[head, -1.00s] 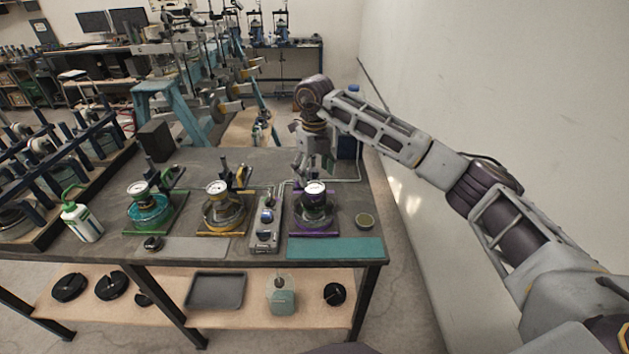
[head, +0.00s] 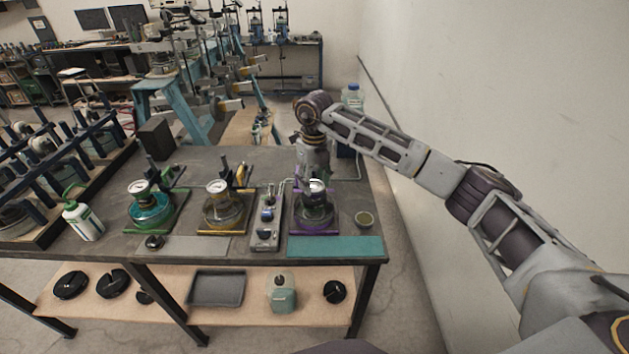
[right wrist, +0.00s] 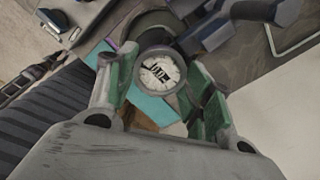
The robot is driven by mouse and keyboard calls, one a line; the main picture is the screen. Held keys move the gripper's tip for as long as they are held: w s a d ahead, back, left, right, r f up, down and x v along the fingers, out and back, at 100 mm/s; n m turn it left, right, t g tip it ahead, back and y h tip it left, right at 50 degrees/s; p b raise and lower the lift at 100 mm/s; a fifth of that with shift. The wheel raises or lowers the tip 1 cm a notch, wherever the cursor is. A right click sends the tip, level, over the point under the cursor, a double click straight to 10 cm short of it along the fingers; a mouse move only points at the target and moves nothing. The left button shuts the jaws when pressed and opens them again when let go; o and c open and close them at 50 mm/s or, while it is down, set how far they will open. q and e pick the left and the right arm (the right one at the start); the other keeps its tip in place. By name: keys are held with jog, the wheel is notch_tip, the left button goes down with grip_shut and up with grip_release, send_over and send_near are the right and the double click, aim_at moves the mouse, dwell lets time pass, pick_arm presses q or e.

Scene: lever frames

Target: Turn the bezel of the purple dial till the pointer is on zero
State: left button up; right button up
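The purple dial (head: 317,185) has a white face and stands on a purple-framed fixture (head: 334,222) near the right end of the bench. My right gripper (head: 316,174) points down at the dial from just above and behind it. In the right wrist view the dial's round white face (right wrist: 160,71) lies between the two green-padded fingers of my right gripper (right wrist: 162,76). The fingers are spread, one on each side, and I cannot tell whether they touch the bezel. The face has dark marks, but the pointer's reading is too small to tell. My left gripper is out of view.
Left of the purple fixture are a grey switch box (head: 266,222), a yellow dial fixture (head: 221,211) and a green one (head: 150,208). A teal mat (head: 340,247) lies in front; a wall stands right of the bench.

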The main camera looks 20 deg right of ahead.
jog(key=shift+c, duration=1.4)
jog(key=shift+n+b, duration=0.4)
jog(key=shift+n, duration=0.2)
jog(key=o, duration=1)
